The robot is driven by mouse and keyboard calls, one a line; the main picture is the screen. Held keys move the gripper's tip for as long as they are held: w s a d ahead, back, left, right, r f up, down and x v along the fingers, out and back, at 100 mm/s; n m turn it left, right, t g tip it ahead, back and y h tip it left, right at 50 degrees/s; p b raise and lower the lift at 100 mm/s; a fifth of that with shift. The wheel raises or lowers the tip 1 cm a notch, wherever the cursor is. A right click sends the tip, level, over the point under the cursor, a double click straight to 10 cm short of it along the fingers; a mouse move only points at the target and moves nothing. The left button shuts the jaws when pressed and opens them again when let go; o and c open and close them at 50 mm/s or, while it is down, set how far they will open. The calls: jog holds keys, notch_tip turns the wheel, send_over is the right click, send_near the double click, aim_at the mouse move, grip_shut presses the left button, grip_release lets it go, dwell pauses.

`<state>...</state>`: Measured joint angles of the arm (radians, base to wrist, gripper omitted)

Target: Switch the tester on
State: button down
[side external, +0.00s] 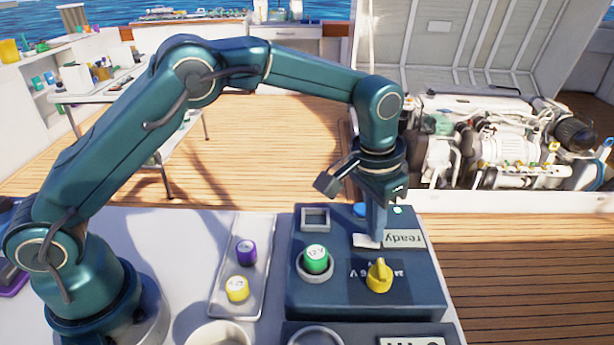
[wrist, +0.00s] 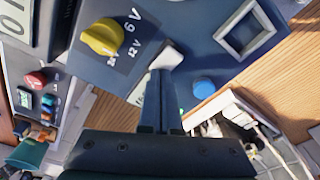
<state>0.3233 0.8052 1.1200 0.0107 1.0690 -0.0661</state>
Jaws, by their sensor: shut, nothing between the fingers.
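The tester is a dark blue box (side external: 340,292) on the pale table. It has a yellow knob (side external: 379,276) with voltage marks, also in the wrist view (wrist: 103,37), and a blue button (wrist: 203,89). A white switch-like piece (side external: 366,241) is on its top, by the "ready" label (side external: 405,239). My gripper (side external: 376,240) is shut and empty, pointing down over the tester. In the wrist view its fingertips (wrist: 160,72) are right at the white piece (wrist: 168,55); I cannot tell if they touch. A small pale green patch (side external: 398,210) shows behind the gripper.
A green-topped cylinder (side external: 316,259) stands in a round holder on the tester, near a square frame (side external: 315,218). A tray (side external: 226,283) at left holds purple (side external: 246,252) and yellow (side external: 237,288) cylinders. Another dark box (side external: 370,335) is in front. An engine (side external: 490,140) lies behind.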

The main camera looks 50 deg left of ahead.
notch_tip(320, 180, up, 7)
dwell(0.8)
jog(key=shift+a, duration=0.1)
notch_tip(320, 180, up, 8)
jog(key=n+t, duration=0.1)
jog(key=t, duration=0.1)
send_over(350, 237)
jog(key=s+a+r+n+t, duration=0.1)
jog(key=s+a+r, duration=0.35)
jog(key=s, duration=0.25)
jog(key=s+a+f+n, duration=0.1)
jog(key=s+a+f, duration=0.3)
jog(key=s+f, duration=0.5)
jog(key=s, duration=0.3)
jog(key=shift+s+f+t, duration=0.3)
jog(key=shift+t, duration=0.1)
